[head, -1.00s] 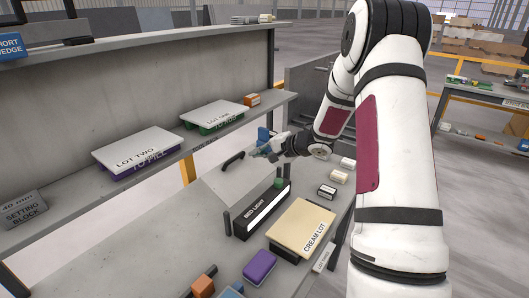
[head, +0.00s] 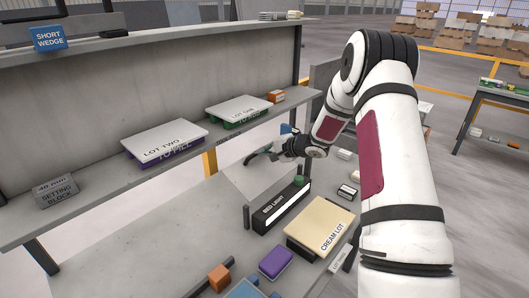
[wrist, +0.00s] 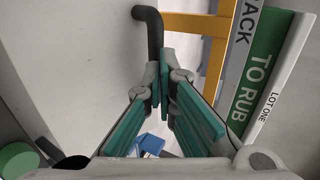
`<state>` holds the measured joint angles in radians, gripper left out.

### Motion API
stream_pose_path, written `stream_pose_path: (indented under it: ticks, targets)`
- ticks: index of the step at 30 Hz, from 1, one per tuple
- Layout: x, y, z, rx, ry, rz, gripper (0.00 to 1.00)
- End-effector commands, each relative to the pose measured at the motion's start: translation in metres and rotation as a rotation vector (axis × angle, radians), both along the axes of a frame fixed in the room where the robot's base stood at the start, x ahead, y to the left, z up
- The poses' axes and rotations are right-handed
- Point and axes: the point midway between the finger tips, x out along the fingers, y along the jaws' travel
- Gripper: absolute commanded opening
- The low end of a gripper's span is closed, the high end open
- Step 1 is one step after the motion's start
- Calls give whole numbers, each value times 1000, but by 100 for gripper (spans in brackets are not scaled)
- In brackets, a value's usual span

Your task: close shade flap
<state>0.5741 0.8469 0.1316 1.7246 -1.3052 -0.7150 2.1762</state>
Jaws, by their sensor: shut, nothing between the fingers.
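The shade flap is a pale grey panel (head: 255,183) standing tilted behind the black bed light box (head: 282,207). A dark bar handle (head: 262,156) is at its upper edge. In the wrist view the flap (wrist: 75,60) fills the left side and its dark handle (wrist: 152,30) runs down towards my fingertips. My gripper (head: 279,149) is shut and empty, close beside the handle. In the wrist view my gripper (wrist: 164,75) has its green-padded fingers together, partly covering the handle's lower end. I cannot tell whether they touch it.
Lot one (head: 238,107) and lot two (head: 165,138) lie on the shelf behind the flap, with a yellow post (head: 210,161) below. The cream lot (head: 320,222), a purple block (head: 276,262) and an orange block (head: 219,277) lie in front. The slab left of the flap is clear.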

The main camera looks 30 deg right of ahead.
Motion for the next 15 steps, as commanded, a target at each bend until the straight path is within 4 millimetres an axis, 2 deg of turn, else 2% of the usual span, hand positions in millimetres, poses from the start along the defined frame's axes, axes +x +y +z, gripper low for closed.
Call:
stream_pose_path:
  ticks: [5,11,15]
  targets:
    - [11,4,-7,1,-1,1,0]
    - [32,12,-25,1,0,2,0]
    - [35,14,-29,0,0,0,0]
